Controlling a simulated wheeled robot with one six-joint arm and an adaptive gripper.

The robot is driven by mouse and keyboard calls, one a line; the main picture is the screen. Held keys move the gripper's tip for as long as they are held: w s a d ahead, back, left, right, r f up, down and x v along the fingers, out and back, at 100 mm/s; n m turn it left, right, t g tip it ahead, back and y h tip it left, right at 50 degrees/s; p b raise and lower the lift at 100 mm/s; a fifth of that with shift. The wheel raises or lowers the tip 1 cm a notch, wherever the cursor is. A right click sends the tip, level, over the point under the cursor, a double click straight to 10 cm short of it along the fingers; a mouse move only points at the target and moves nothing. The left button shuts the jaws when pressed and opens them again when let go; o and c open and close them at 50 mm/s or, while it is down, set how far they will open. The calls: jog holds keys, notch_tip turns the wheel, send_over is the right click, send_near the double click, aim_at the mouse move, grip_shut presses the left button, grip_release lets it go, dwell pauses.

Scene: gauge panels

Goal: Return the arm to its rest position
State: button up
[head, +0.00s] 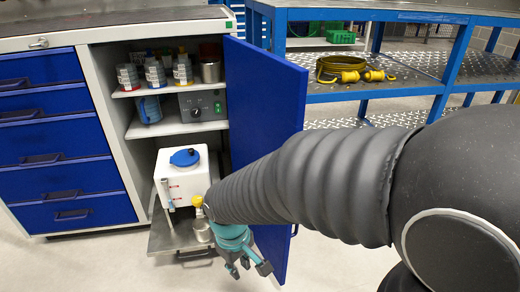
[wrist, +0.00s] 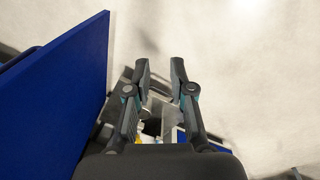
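My arm reaches in from the right of the head view, its ribbed dark sleeve ending at my teal and dark gripper (head: 249,268). The gripper points downward in front of the open cabinet, just left of the lower part of the blue door (head: 262,120). In the wrist view my gripper (wrist: 160,68) has its two dark fingers apart, with nothing between the tips. Pale floor shows beyond them. The blue panel at the left (wrist: 70,95) is close to the fingers without visible contact.
A white tank with a blue cap (head: 183,178) stands on a pulled-out metal tray (head: 172,240) beside my gripper. A blue rack (head: 400,95) with a yellow-ended cable stands behind. Pale floor is open in front.

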jog(key=s+d+r+m+t+p, duration=0.2)
jog(key=s+d+r+m+p, duration=0.1)
jog(key=d+r, duration=0.7)
jog(key=s+d+r+m+t+p, duration=0.3)
jog(key=d+r+m, duration=0.3)
jog(key=d+r, duration=0.4)
notch_tip(320, 180, up, 2)
jog(key=shift+s+d+r+y, duration=0.1)
jog(key=shift+s+d+y, duration=0.1)
jog(key=shift+d+y, duration=0.1)
